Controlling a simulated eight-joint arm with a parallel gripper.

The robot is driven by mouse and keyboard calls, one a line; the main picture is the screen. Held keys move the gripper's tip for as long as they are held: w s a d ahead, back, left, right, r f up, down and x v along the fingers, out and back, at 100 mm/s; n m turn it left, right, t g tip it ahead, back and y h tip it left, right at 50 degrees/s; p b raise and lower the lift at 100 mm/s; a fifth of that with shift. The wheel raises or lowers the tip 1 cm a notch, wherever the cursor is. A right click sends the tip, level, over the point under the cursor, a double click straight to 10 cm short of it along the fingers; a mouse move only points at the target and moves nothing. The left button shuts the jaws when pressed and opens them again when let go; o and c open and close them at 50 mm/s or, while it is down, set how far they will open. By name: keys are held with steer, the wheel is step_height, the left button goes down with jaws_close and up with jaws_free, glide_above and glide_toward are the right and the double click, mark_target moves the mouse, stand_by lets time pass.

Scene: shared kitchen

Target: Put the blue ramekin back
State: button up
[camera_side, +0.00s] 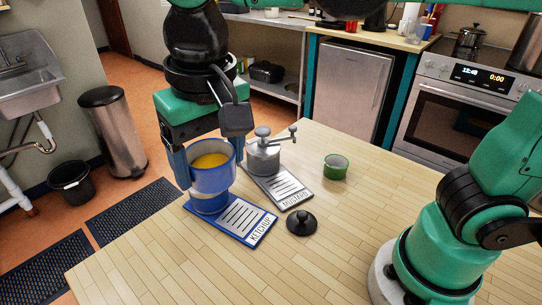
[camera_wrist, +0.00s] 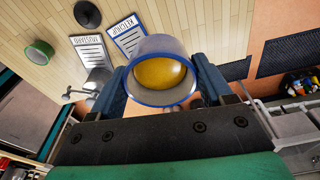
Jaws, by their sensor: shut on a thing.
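A blue ramekin (camera_side: 212,182) with yellow-orange contents is between the fingers of my gripper (camera_side: 211,169), which is shut on it. It looks upright in the side view, at the left end of the blue-edged KETCHUP card (camera_side: 262,233). A bluish round part shows just below it; I cannot tell whether that is its base or another thing, or whether it touches the card. In the wrist view, the blue ramekin (camera_wrist: 160,99) fills the space between my fingers (camera_wrist: 161,88), its open rim facing the camera. The card (camera_wrist: 126,38) lies beyond it.
A metal crank grinder (camera_side: 263,157) stands on the MUSTARD card (camera_side: 292,194), close right of my gripper. A green ramekin (camera_side: 335,168) and a black knobbed lid (camera_side: 301,223) sit on the wooden table (camera_side: 180,262). The table's front is clear. Its left edge is near.

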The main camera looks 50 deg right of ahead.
mark_target(229, 273)
steer(key=shift+s+a+f, duration=0.2)
steer(key=shift+s+a, duration=0.1)
steer(key=shift+a, duration=0.05)
step_height(229, 273, down, 20)
steer(key=shift+r, duration=0.15)
stand_by(0.4)
steer(key=o, duration=1.4)
steer(key=shift+c, duration=0.2)
step_height(229, 273, up, 12)
steer(key=s, duration=0.1)
steer(key=w+d+t, duration=0.1)
steer(key=d+t, duration=0.2)
steer(key=d, duration=0.5)
steer(key=w+d+r+n+t, duration=0.1)
steer(key=d+t, duration=0.1)
steer(key=d, duration=0.6)
steer(key=shift+w+t, duration=0.4)
